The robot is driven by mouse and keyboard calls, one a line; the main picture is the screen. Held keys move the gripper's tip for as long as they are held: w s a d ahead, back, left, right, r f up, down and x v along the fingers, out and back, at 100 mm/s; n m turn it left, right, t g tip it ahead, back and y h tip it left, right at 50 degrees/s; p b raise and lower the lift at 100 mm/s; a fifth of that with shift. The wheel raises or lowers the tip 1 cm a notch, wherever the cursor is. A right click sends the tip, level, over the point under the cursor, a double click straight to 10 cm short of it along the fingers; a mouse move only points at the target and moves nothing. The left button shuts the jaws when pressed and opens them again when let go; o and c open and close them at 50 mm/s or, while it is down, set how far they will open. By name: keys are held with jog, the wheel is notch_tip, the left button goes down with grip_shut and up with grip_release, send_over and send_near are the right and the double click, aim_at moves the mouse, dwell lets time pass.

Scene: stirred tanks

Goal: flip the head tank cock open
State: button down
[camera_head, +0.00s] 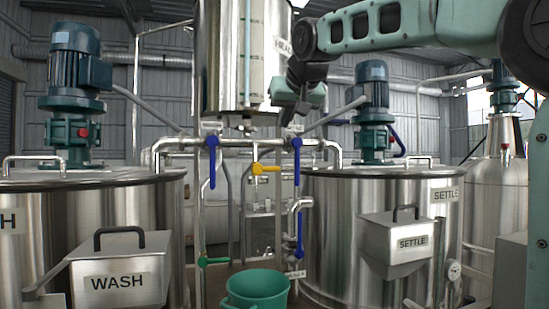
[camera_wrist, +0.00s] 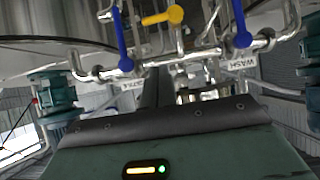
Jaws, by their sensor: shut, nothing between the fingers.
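The head tank (camera_head: 225,60) is the tall steel cylinder hanging at upper centre, with a partly covered label. Below it, a yellow cock lever (camera_head: 267,168) lies roughly level on the pipework, pointing right; it also shows at the top of the wrist view (camera_wrist: 163,16). I cannot read a label on it. My gripper (camera_head: 286,121) is in front of the head tank's lower right side, above the yellow lever and apart from it. It is shut and empty. In the wrist view its dark fingers (camera_wrist: 153,85) point towards the pipes.
Blue levers hang down at the left (camera_head: 212,160) and right (camera_head: 298,160) pipe branches, with another blue lever (camera_head: 300,236) lower. A green lever (camera_head: 214,261) and green bucket (camera_head: 256,290) sit below. The wash tank (camera_head: 120,205) and settle tank (camera_head: 335,215) flank the pipes.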

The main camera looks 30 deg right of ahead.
jog(key=p, duration=0.4)
send_over(270, 169)
jog(key=s, duration=0.3)
notch_tip(270, 169, down, 5)
jog(key=shift+w+f+p, duration=0.1)
jog(key=shift+w+f, duration=0.1)
jog(key=shift+f, duration=0.55)
jog(key=shift+w+f+p, duration=0.1)
jog(key=shift+w+f, duration=0.1)
jog(key=shift+f, duration=0.5)
jog(key=shift+w+f+p, duration=0.1)
jog(key=shift+w+f, duration=0.1)
jog(key=shift+f, duration=0.55)
jog(key=shift+d, duration=0.1)
jog(key=shift+f, duration=0.15)
